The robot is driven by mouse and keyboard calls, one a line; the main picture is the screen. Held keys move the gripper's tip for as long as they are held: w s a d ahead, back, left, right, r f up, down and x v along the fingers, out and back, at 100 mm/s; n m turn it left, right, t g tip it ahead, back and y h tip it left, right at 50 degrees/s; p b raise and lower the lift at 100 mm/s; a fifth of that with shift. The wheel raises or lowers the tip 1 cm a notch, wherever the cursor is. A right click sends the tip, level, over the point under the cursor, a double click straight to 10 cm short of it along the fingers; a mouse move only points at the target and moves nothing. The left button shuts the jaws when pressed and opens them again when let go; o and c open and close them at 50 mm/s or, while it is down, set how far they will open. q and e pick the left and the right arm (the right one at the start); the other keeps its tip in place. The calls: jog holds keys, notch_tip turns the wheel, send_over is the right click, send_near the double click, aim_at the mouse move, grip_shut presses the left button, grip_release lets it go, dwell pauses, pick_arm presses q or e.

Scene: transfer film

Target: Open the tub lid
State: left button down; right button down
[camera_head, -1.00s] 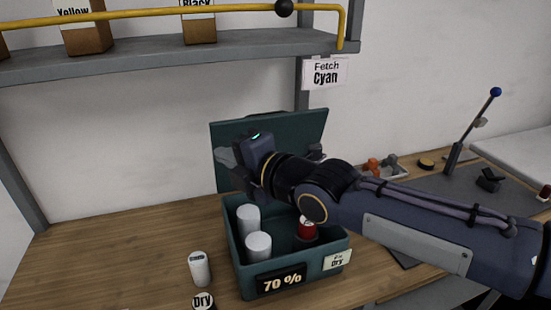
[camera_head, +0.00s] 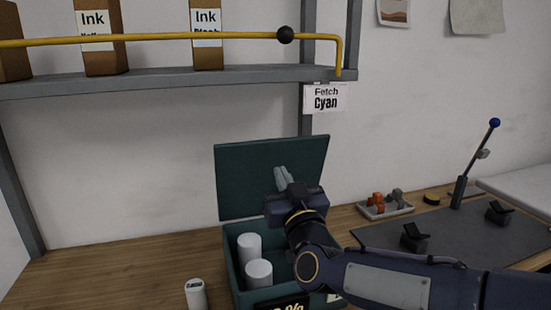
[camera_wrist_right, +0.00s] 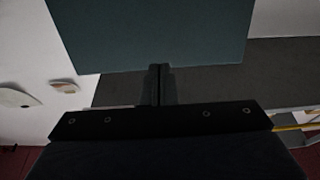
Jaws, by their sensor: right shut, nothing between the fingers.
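The green tub (camera_head: 234,268) stands on the wooden bench with its lid (camera_head: 245,180) raised upright at the back. Two white cylinders (camera_head: 250,247) (camera_head: 259,273) stand in the tub's left part; my right arm hides its right part. My right gripper (camera_head: 282,178) is in front of the lid's inner face, shut and empty, fingers pointing up. I cannot tell whether it touches the lid. In the right wrist view the shut fingers (camera_wrist_right: 158,84) overlap the lower edge of a green panel (camera_wrist_right: 150,35), which looks like the lid. My left gripper is not in view.
A shelf (camera_head: 180,80) with ink boxes (camera_head: 100,40) and a yellow rail (camera_head: 150,40) is above the tub. A white canister (camera_head: 196,294) stands at the tub's left. A small tray (camera_head: 386,208) and a dark mat with a blue-knobbed lever (camera_head: 476,160) lie to the right.

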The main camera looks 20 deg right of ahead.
aim_at(272, 151)
jog(key=shift+p+x, duration=0.6)
jog(key=shift+x, duration=2.1)
jog(key=shift+r, duration=0.1)
jog(key=w+p, duration=0.1)
jog(key=p, duration=0.1)
jog(key=w+r+g+p, duration=0.1)
jog(key=w+p, duration=0.1)
jog(key=p, duration=0.1)
jog(key=w+r+g+p, duration=0.1)
jog(key=p, duration=0.2)
jog(key=shift+w, duration=0.2)
jog(key=shift+w+g+p, duration=0.25)
jog(key=shift+g+p, duration=0.05)
jog(key=shift+g, duration=0.1)
jog(key=shift+w+f, duration=0.2)
jog(key=shift+f, duration=0.15)
